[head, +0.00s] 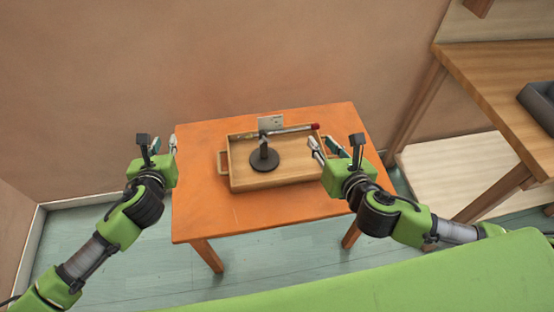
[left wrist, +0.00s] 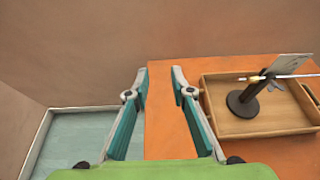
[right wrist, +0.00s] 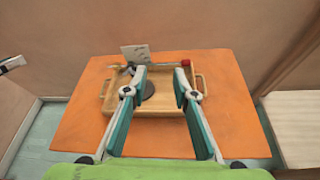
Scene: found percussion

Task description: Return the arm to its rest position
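My left gripper (head: 172,143) is open and empty near the orange table's left edge; its spread fingers show in the left wrist view (left wrist: 160,72). My right gripper (head: 322,143) is open, at the right side of the wooden tray; the right wrist view (right wrist: 160,72) shows a gap between its fingers. In the tray (head: 236,165) stands a black stand with a round base (head: 265,161). A thin stick (head: 291,130) with a red tip lies across its top, pointing right. A small pale card (head: 270,121) shows upright behind the stand.
The orange table (head: 200,215) is bare around the tray, with a wall behind it. A wooden bench (head: 490,85) at the right holds a dark grey bin (head: 540,103). A green surface (head: 400,285) fills the lower right.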

